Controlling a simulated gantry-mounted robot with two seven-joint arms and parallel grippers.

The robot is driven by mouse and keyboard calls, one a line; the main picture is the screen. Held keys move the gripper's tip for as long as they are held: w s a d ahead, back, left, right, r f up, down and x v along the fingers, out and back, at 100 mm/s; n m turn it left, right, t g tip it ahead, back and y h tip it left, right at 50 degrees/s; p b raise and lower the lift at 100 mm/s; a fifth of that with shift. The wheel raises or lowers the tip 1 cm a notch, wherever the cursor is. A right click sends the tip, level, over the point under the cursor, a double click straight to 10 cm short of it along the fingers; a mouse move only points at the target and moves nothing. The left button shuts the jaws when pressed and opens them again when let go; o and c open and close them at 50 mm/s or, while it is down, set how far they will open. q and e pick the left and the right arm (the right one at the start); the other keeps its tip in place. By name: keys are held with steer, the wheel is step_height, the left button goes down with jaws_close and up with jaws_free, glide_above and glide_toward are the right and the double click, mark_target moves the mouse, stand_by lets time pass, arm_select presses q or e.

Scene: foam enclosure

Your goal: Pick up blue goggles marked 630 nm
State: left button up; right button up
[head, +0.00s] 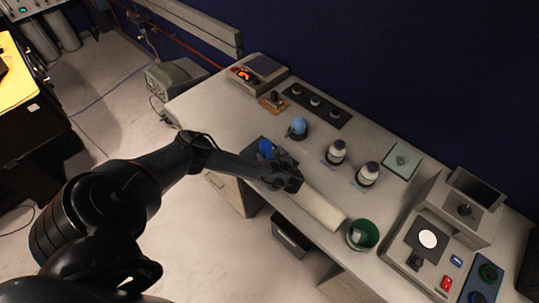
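A deep blue object (266,148), which looks like the blue goggles, lies on a dark mat (254,142) at the near side of the bench. It is small, and no 630 nm marking is readable. My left gripper (291,181) is over the bench's near edge, just below and right of the blue object in the head view. The gripper and wrist hide part of the mat. The fingers are dark and blurred together, so their opening is unclear. Orange goggles (243,74) lie in a tray at the bench's far left end. My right gripper is out of view.
A light blue round item (298,126) stands behind the mat. A white roll (322,211) and a green cup (362,235) are along the near edge. Instruments (428,239) fill the right end.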

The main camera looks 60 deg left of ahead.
arm_select(q)
steer(key=c, duration=0.9)
steer(key=shift+c, duration=0.2)
steer(key=shift+r, duration=0.1)
